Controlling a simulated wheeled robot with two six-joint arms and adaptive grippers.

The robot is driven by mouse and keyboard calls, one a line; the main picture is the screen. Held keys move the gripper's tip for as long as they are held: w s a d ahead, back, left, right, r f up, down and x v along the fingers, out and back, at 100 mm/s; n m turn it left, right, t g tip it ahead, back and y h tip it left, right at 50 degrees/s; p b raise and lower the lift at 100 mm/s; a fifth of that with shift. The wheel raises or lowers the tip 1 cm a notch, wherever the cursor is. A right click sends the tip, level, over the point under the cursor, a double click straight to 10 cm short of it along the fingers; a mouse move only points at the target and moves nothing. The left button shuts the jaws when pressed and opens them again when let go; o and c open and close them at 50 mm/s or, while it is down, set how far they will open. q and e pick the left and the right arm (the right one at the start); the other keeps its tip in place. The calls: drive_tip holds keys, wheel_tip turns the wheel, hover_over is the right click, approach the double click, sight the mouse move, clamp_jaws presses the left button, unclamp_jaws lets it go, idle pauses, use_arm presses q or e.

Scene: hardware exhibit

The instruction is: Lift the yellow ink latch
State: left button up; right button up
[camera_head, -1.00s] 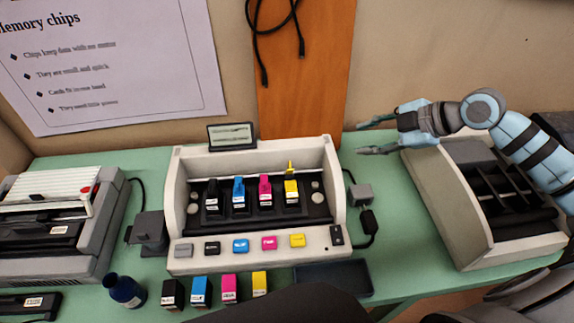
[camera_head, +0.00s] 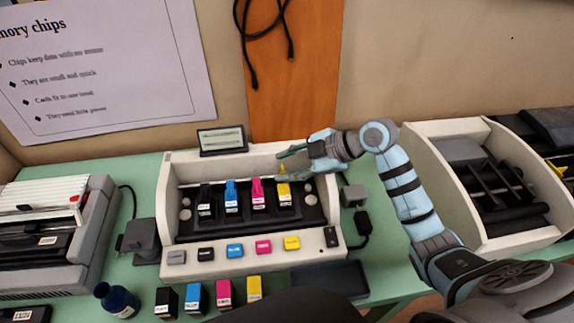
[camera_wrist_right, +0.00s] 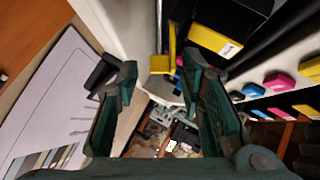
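The yellow ink latch (camera_head: 282,169) is a small upright tab behind the yellow cartridge (camera_head: 283,195) in the white printer (camera_head: 168,210). In the right wrist view the yellow latch (camera_wrist_right: 172,50) shows as a thin yellow strip beside the dark-and-yellow cartridge (camera_wrist_right: 222,38). My right gripper (camera_head: 280,164) is at the latch, reaching in from the right. In the right wrist view its fingers (camera_wrist_right: 160,78) are apart with nothing held, and the latch appears around the gap just past the tips. Exact contact cannot be told. My left gripper is not in view.
Black, blue (camera_head: 231,198) and magenta (camera_head: 257,195) cartridges stand in a row left of the yellow one. Coloured buttons (camera_head: 235,250) line the printer's front. Loose ink boxes (camera_head: 223,294) and a dark bottle (camera_head: 117,300) stand in front. A grey-white open machine (camera_head: 460,205) stands right.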

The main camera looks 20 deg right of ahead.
drive_tip(key=shift+w+a+f, duration=0.15)
drive_tip(key=shift+a+f, duration=0.05)
clamp_jaws()
drive_tip(key=shift+r, duration=0.15)
